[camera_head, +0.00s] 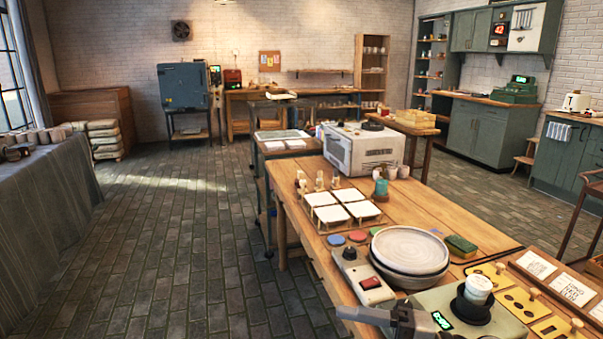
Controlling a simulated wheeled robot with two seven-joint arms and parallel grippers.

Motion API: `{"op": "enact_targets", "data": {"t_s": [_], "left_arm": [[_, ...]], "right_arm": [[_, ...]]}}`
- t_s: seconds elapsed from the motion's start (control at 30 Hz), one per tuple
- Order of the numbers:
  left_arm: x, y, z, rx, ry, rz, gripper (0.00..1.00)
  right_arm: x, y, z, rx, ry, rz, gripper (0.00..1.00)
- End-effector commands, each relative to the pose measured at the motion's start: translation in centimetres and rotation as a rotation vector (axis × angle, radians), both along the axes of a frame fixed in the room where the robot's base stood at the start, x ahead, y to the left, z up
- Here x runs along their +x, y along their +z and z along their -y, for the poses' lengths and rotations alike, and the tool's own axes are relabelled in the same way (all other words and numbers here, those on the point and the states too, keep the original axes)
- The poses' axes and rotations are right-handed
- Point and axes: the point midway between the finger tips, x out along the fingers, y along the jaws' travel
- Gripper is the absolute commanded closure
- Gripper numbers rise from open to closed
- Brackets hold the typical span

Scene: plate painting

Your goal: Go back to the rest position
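One dark gripper (365,314) shows at the bottom edge, low in front of the table's near end. I take it to be my right one; its finger part points left and the rest is cut off by the frame. I see nothing held in it, but whether its fingers are apart is unclear. My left gripper is not in view. A pale round plate (410,247) lies on a grey round piece beside a control box with a red switch (370,283). A wooden rack (346,184) holds several white square pieces on the table.
The wooden table (420,207) also bears a white oven-like box (362,150), coloured discs (358,236), a green-and-yellow sponge (461,246) and a device with a dark knob (472,308). Yellow stencil plates (522,300) lie at right. Brick floor (170,250) is clear at left.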

Motion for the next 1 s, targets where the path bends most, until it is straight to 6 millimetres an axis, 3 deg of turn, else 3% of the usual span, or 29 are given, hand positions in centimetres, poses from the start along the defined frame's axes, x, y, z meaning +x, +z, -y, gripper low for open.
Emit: {"op": "enact_targets", "data": {"t_s": [0.07,0.13,0.23,0.3,0.4,0.5,0.6,0.7,1.0], "left_arm": [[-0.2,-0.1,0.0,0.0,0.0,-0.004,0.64],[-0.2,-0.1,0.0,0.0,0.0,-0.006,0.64],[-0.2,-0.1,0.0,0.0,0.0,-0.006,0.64],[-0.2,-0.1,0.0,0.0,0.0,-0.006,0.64],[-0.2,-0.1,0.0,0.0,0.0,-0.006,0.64],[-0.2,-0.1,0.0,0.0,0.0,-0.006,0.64],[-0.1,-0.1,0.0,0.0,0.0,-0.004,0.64],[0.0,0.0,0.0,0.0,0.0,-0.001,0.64],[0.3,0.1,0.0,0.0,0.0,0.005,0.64]], "right_arm": [[-0.1,-0.2,0.0,0.26,-0.211,-0.159,0.3],[0.3,-1.8,1.5,0.432,-0.424,-0.332,0.3],[-0.8,-7.2,4.6,0.589,-0.741,-0.646,0.3],[-2.9,-11.5,6.2,0.634,-0.922,-0.867,0.3],[-6.6,-16.4,7.1,0.641,-1.091,-1.121,0.3],[-9.9,-19.6,7.3,0.626,-1.189,-1.306,0.3],[-12.1,-21.2,7.1,0.609,-1.237,-1.417,0.3],[-13.0,-21.8,7.0,0.601,-1.255,-1.465,0.3],[-13.1,-21.9,7.0,0.599,-1.256,-1.47,0.3]]}}
